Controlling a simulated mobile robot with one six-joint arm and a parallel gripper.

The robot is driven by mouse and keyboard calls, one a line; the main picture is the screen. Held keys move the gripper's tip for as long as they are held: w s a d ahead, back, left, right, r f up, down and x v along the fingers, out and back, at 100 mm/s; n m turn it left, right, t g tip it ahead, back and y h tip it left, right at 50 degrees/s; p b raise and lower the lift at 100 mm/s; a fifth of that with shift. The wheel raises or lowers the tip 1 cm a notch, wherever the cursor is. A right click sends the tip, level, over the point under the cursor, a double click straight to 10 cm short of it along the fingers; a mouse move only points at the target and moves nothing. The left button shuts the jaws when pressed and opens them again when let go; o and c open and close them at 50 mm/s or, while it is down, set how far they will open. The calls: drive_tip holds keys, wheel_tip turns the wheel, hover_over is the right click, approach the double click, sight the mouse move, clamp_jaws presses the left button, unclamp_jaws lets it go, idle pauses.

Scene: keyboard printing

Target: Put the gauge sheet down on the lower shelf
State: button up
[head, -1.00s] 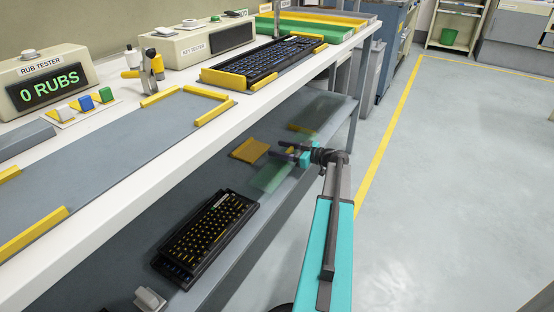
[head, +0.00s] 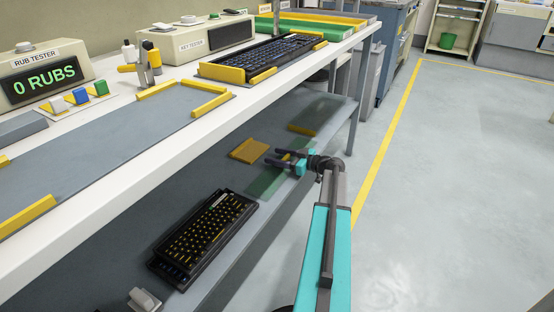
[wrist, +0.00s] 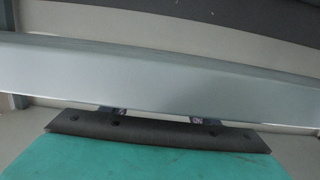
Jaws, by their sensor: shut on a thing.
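The gauge sheet (head: 264,182) looks like a thin, see-through green sheet in the head view. It is at the far end of the grey lower shelf (head: 285,215), low over it or on it; I cannot tell whether it touches. My gripper (head: 273,157) is over this part of the shelf, shut on the sheet, with its dark fingers pointing left. The fingers hide the middle of the sheet. In the wrist view the finger bases show beyond a dark bar, but the fingertips and the held edge are hidden.
A yellow block (head: 249,150) and a yellow strip (head: 302,130) are on the shelf near the sheet. A black keyboard (head: 203,236) lies nearer. The white worktop (head: 110,215) overhangs the shelf. Open floor (head: 450,180) is to the right.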

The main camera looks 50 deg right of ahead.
idle(0.3)
drive_tip(key=o, duration=1.2)
drive_tip(key=shift+f, duration=0.1)
drive_tip(key=shift+o, duration=0.2)
drive_tip(key=shift+s+r, duration=0.2)
drive_tip(key=shift+r, duration=0.05)
drive_tip(key=shift+s+d+r+p, duration=0.1)
drive_tip(key=shift+s+p, duration=0.25)
drive_tip(key=shift+p, duration=0.05)
drive_tip(key=p+v, duration=0.4)
drive_tip(key=v, duration=0.5)
drive_tip(key=shift+s, duration=0.15)
drive_tip(key=shift+p+v, duration=0.4)
drive_tip(key=shift+v, duration=0.4)
